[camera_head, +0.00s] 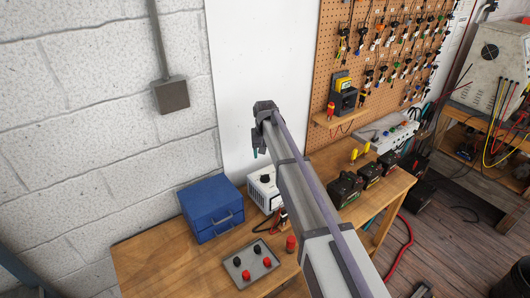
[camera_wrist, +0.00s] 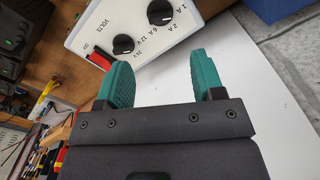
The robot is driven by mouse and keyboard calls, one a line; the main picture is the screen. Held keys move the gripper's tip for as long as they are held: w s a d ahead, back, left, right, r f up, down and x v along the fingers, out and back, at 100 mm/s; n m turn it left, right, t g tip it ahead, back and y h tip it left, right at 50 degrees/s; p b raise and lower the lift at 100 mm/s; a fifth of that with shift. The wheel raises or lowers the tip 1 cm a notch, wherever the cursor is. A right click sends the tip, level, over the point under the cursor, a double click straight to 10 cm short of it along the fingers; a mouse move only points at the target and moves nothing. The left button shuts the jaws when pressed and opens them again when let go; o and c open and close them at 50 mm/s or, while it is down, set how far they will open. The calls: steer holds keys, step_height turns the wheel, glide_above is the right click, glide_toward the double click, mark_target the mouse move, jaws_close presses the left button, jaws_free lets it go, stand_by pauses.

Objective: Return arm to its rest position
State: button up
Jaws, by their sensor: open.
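My arm reaches out over the wooden bench in the head view, with its wrist up in front of the white wall panel. In the wrist view my gripper (camera_wrist: 162,80) shows two green fingers held wide apart, with nothing between them. In the head view only a bit of a green finger (camera_head: 255,153) shows below the wrist. The fingers appear apart from the white charger box (camera_wrist: 130,28), which lies beyond them in the wrist view. In the head view this box (camera_head: 264,188) stands on the bench, partly hidden by my arm.
The bench (camera_head: 165,262) holds a blue case (camera_head: 211,207), a grey tray (camera_head: 250,262) with red and black knobs, a red part (camera_head: 291,244) and several dark battery packs (camera_head: 345,188). A pegboard (camera_head: 340,50) with hanging leads is behind. A grey cabinet (camera_head: 497,55) stands at right.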

steer(key=s+d+f+b, duration=0.3)
steer(key=s+d, duration=0.1)
steer(key=s, duration=0.7)
steer(key=s+d+f+b, duration=0.3)
steer(key=s, duration=0.9)
steer(key=s+d+f+b, duration=0.4)
steer(key=s, duration=0.7)
steer(key=shift+s+d, duration=0.25)
steer(key=shift+d, duration=0.1)
steer(key=shift+w, duration=0.1)
